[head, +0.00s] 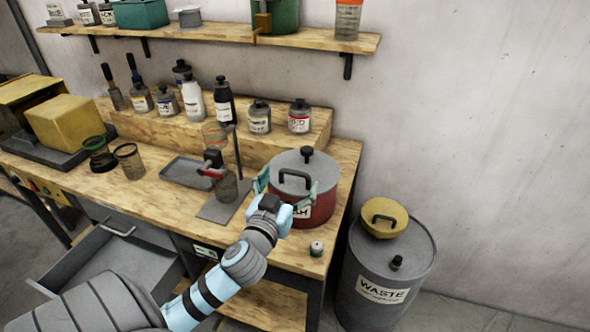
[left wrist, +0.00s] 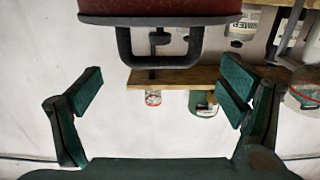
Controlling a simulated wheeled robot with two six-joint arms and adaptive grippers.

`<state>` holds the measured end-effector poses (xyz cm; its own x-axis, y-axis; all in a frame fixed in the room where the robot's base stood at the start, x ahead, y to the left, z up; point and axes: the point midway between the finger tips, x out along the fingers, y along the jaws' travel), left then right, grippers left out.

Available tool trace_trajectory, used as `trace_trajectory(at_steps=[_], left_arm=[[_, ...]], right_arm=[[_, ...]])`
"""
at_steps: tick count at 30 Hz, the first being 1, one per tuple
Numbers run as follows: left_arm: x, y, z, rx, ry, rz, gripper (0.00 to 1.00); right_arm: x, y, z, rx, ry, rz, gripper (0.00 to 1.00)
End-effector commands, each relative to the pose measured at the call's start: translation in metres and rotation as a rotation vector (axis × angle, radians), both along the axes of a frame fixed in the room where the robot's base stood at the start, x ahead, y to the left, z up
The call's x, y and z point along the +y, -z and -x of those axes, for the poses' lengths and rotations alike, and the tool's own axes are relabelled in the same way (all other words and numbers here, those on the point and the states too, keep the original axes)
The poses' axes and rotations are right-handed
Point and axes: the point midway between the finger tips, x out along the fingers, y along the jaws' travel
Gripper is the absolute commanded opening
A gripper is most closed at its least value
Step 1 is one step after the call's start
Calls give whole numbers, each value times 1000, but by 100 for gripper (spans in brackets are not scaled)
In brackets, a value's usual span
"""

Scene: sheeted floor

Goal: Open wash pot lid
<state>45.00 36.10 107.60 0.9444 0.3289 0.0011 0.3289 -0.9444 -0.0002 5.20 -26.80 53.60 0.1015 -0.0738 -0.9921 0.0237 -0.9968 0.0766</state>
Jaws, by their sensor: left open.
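The wash pot (head: 316,212) is a red drum with a white label at the bench's right end. Its grey lid (head: 322,172) lies flat on top, with a dark loop handle (head: 296,180) at the near side and a black knob (head: 307,154) farther back. My left gripper (head: 288,188) is at the pot's near side, fingers spread and empty. The left wrist view looks upside down: the handle (left wrist: 124,45) hangs from the lid's edge between the open fingers' directions, apart from both fingers (left wrist: 162,90). My right gripper is out of view.
A grey waste drum (head: 400,262) with a yellow lidded item (head: 384,219) stands right. A shelf (head: 220,36) hangs above.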

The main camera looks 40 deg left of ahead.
Motion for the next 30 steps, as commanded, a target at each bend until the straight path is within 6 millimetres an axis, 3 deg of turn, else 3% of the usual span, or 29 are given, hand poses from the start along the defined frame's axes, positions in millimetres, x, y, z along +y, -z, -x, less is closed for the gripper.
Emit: trace_trajectory(at_steps=[3,6,15,28,30], left_arm=[[8,-1,-23,0,-1,0,89],[12,0,-33,1,-1,1,89],[13,1,-38,2,0,1,89],[13,1,-37,2,0,1,22],[13,1,-37,2,0,1,18]], right_arm=[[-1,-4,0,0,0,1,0],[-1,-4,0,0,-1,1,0],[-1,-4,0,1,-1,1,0],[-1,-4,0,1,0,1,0],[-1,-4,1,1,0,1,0]])
